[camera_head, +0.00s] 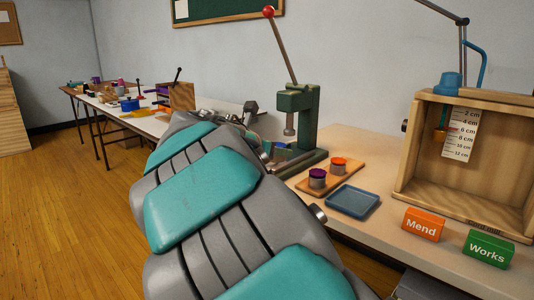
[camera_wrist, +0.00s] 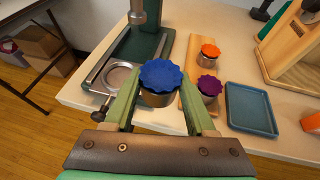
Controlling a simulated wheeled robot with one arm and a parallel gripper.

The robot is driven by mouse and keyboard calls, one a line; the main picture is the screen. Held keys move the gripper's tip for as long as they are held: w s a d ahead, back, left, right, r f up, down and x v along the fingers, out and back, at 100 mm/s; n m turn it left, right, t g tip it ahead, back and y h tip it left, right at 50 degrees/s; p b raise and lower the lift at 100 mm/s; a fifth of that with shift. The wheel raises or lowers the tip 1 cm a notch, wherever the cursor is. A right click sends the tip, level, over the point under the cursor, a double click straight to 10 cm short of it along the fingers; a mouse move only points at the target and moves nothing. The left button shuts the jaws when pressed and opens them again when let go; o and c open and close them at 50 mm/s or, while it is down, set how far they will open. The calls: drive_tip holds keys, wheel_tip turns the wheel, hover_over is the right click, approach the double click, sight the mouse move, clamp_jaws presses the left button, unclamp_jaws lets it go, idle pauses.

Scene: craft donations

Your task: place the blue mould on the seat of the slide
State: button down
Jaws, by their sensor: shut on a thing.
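The blue mould (camera_wrist: 160,76), a metal cup with a scalloped blue top, is between the fingers of my gripper (camera_wrist: 160,98) in the wrist view. My gripper is shut on it. The slide (camera_wrist: 97,73) sticks out from the green base of the press, and its round metal seat (camera_wrist: 118,78) is empty. The mould is to the right of the seat in the wrist view; its height above the table is hard to tell.
The green press (camera_head: 299,112) has a red-knobbed lever and a ram (camera_wrist: 137,14) over its base. Orange (camera_wrist: 210,51) and purple (camera_wrist: 209,86) moulds stand on a wooden board (camera_wrist: 190,101). A blue tray (camera_wrist: 250,108) and a wooden box (camera_head: 410,181) are to the right.

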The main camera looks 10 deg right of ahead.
hover_over(266, 163)
drive_tip(key=s, duration=0.1)
drive_tip(key=shift+d+f, duration=0.1)
drive_tip(key=shift+f, duration=0.4)
drive_tip(key=shift+w, duration=0.7)
wheel_tip(266, 163, down, 4)
drive_tip(key=shift+r, duration=0.25)
drive_tip(key=shift+c, duration=1.1)
unclamp_jaws()
drive_tip(key=v, duration=1.2)
